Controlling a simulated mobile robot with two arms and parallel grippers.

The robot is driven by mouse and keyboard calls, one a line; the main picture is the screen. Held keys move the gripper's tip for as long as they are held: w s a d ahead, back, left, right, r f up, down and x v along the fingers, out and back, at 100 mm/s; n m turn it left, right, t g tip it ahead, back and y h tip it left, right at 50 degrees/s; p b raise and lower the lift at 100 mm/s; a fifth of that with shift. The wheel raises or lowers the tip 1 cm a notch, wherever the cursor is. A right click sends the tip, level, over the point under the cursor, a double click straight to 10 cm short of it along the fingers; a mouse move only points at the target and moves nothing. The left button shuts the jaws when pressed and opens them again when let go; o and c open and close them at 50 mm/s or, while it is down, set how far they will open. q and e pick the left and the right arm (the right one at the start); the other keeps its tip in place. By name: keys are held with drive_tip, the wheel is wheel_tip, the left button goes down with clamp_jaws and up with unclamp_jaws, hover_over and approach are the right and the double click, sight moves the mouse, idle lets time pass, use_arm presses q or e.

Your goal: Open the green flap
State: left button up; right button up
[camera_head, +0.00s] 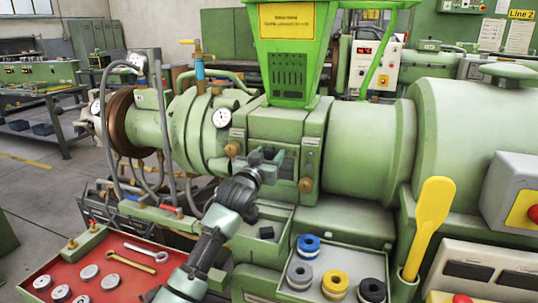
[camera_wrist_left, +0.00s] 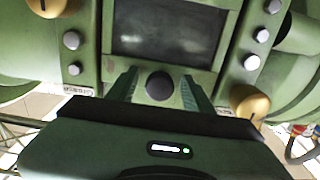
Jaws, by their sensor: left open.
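The green flap (camera_head: 265,125) appears to be the front panel of the feed block under the bright green hopper (camera_head: 289,50). In the left wrist view the green panel (camera_wrist_left: 128,62) has a dark glossy window (camera_wrist_left: 170,28) and a round black knob (camera_wrist_left: 160,86) below it. My left gripper (camera_head: 265,156) is in front of the panel. In the wrist view its two fingers (camera_wrist_left: 158,92) are apart, one on each side of the knob; I cannot tell whether they touch it. The panel looks closed. My right gripper is not in view.
Brass knobs (camera_head: 306,185) and bolts flank the panel. A red tray (camera_head: 78,258) with wrenches and discs lies at lower left. A green tray with coloured rings (camera_head: 335,284) and a yellow scoop (camera_head: 432,225) stand at lower right. Cables (camera_head: 108,150) hang at left.

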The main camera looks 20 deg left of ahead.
use_arm(q)
drive_tip(key=shift+c, duration=0.3)
clamp_jaws()
drive_tip(key=shift+f, duration=0.1)
idle(1.1)
